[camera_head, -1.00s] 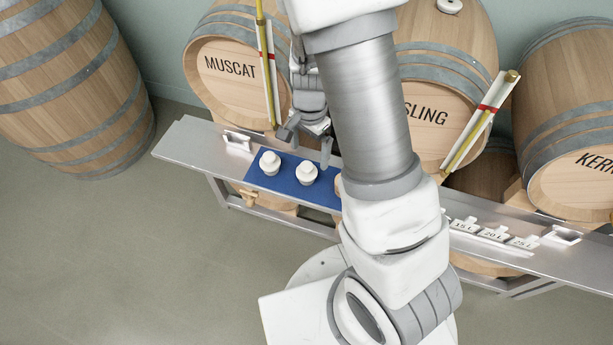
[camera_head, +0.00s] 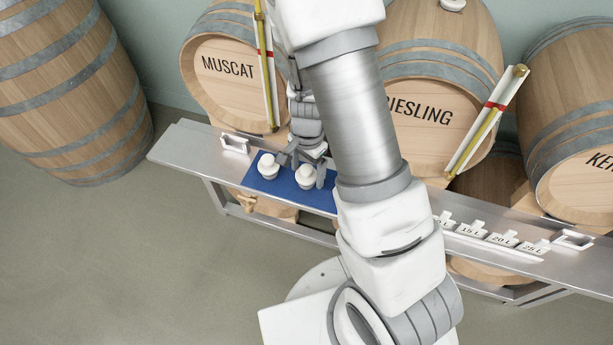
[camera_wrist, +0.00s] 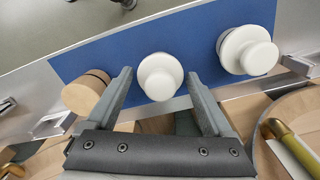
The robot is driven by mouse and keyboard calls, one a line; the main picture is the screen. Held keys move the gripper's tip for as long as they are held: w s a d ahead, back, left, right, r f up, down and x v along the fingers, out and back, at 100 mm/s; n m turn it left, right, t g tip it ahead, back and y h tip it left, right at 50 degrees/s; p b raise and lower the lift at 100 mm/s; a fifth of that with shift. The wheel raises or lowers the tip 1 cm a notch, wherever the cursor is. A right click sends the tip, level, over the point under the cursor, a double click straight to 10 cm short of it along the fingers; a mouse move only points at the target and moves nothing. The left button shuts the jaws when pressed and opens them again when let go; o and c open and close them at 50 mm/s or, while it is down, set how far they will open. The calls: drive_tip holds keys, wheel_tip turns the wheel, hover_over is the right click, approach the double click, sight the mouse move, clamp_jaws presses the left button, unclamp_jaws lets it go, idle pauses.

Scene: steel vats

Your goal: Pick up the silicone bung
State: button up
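Two white knobbed bungs stand on a blue mat (camera_head: 254,183). The left one (camera_head: 268,167) and the right one (camera_head: 306,178) both show in the head view. My gripper (camera_head: 302,170) is open at the right bung. In the wrist view my gripper (camera_wrist: 159,75) has one finger on each side of the nearer bung (camera_wrist: 160,77), with gaps visible. I cannot tell how far down beside it the fingertips reach. The other bung (camera_wrist: 248,50) is to the right there, outside the fingers. Another white bung (camera_head: 453,4) sits on top of the Riesling barrel.
The mat lies on a narrow metal shelf (camera_head: 185,148) before the Muscat (camera_head: 228,95) and Riesling (camera_head: 425,130) barrels. Sight tubes (camera_head: 268,80) stand at the barrel fronts. Litre tags (camera_head: 504,238) stand to the right. A wooden cylinder (camera_wrist: 88,92) is close to one finger.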

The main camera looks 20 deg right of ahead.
drive_tip(key=shift+r, duration=0.1)
drive_tip(key=c, duration=1)
